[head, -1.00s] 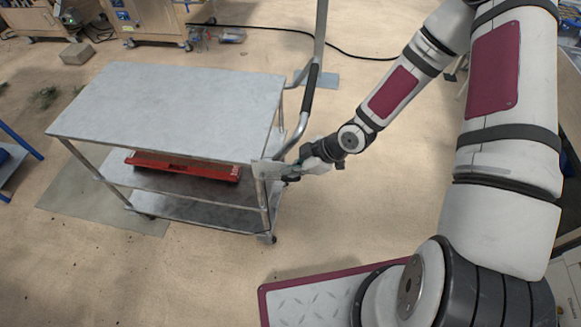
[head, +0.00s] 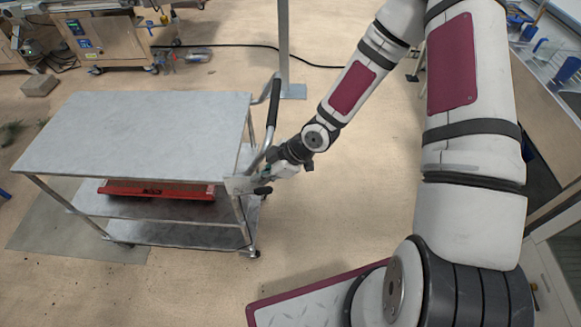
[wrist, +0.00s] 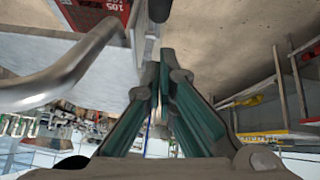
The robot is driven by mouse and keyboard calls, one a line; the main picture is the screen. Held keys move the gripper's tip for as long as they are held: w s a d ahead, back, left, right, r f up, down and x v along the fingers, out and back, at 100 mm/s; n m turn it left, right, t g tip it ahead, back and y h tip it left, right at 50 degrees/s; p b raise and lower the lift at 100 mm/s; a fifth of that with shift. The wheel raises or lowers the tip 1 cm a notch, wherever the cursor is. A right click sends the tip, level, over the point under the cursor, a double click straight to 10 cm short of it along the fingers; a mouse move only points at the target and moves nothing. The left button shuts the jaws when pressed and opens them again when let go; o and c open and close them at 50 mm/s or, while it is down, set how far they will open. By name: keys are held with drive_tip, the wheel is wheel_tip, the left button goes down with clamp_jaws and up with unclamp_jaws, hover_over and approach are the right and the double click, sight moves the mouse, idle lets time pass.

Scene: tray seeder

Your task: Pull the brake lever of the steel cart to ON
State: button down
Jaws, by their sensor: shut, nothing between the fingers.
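The steel cart (head: 130,130) has a flat grey top and two lower shelves. A pale plate (head: 240,184) sits at its near right corner post. A small black grip (head: 263,190), which looks like the brake lever's end, sticks out right of this plate. My gripper (head: 258,175) is just above and beside that grip, close to the plate. In the wrist view my gripper (wrist: 156,68) has its fingertips together with nothing between them. A dark rounded end (wrist: 160,9) shows just beyond the tips. Contact and the lever's ON or OFF marking cannot be made out.
The cart's push handle (head: 273,103) rises beside my wrist; its bent tube (wrist: 60,80) is close on the left in the wrist view. A red case (head: 150,188) lies on the middle shelf. A grey post (head: 284,50) stands behind.

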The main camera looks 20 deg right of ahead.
drive_tip(key=s+d+r, duration=0.2)
drive_tip(key=d+r, duration=0.2)
drive_tip(key=d, duration=0.2)
drive_tip(key=shift+s+d+r+b, duration=0.3)
drive_tip(key=shift+r+b, duration=0.05)
idle(0.6)
drive_tip(key=s+d+r+m+h, duration=0.3)
drive_tip(key=d+r+m+h, duration=0.5)
drive_tip(key=d+r, duration=0.6)
drive_tip(key=s+a+r+m+t, duration=0.1)
drive_tip(key=s+a+r+m, duration=0.1)
drive_tip(key=r, duration=0.4)
drive_tip(key=s+a+r+m, duration=0.3)
drive_tip(key=s+r, duration=0.3)
drive_tip(key=s, duration=0.1)
drive_tip(key=s+a+r+m+t+y, duration=0.1)
drive_tip(key=s+a+r+m, duration=0.1)
drive_tip(key=r, duration=0.5)
drive_tip(key=s+a, duration=0.1)
drive_tip(key=s, duration=0.1)
drive_tip(key=shift+s+a+m+t, duration=0.3)
drive_tip(key=shift+r, duration=0.1)
